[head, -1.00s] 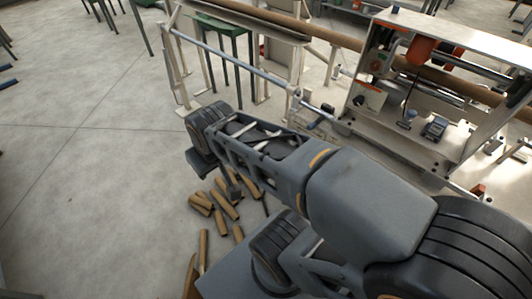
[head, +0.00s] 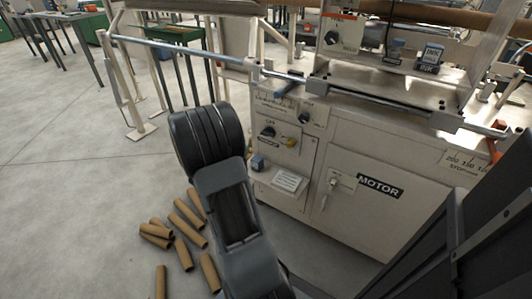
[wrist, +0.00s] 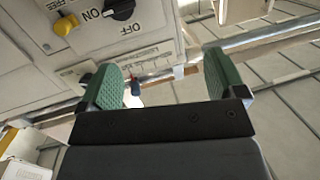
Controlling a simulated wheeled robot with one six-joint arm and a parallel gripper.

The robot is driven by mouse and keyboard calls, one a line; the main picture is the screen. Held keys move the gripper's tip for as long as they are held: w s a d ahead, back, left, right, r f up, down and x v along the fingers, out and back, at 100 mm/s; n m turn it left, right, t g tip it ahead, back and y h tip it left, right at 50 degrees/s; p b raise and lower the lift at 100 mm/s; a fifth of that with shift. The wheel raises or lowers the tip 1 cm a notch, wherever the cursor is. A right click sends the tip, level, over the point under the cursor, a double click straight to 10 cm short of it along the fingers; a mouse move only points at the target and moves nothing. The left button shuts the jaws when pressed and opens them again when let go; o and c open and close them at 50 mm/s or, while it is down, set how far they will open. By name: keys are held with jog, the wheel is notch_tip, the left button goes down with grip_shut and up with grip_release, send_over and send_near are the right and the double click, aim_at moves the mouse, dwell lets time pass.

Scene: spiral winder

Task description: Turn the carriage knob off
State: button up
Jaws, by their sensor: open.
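In the wrist view my gripper (wrist: 162,82) is open and empty, its two green pads spread apart. A black rotary knob (wrist: 120,9) with ON and OFF printed beside it shows at the top edge, cut off by the frame. It lies beyond the fingers, up and left, not touched. This looks like the black knob (head: 268,131) on the front of the machine in the head view; I cannot read a carriage label there. Its exact setting is unclear. My gripper is hidden in the head view, behind my arm.
A yellow knob (wrist: 66,25) sits beside the black one. Another black knob (head: 305,118) is on the same panel. A long rail (head: 190,48) runs above the panel. The motor door (head: 355,205) is right. Cardboard tubes (head: 188,215) lie on the floor.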

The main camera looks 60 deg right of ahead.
aim_at(268, 134)
jog(key=s+d+f+m+g+h+b, duration=0.1)
jog(key=s+d+f+m+g+b, duration=0.1)
jog(key=s+d+f+g, duration=0.15)
jog(key=d+b, duration=0.3)
jog(key=d, duration=0.9)
jog(key=shift+s+n, duration=0.15)
jog(key=shift+n, duration=0.15)
jog(key=shift+d+t, duration=0.1)
jog(key=shift+t, duration=0.15)
jog(key=shift+c, duration=0.3)
jog(key=c, duration=0.9)
jog(key=shift+o, duration=0.2)
jog(key=shift+r, duration=0.1)
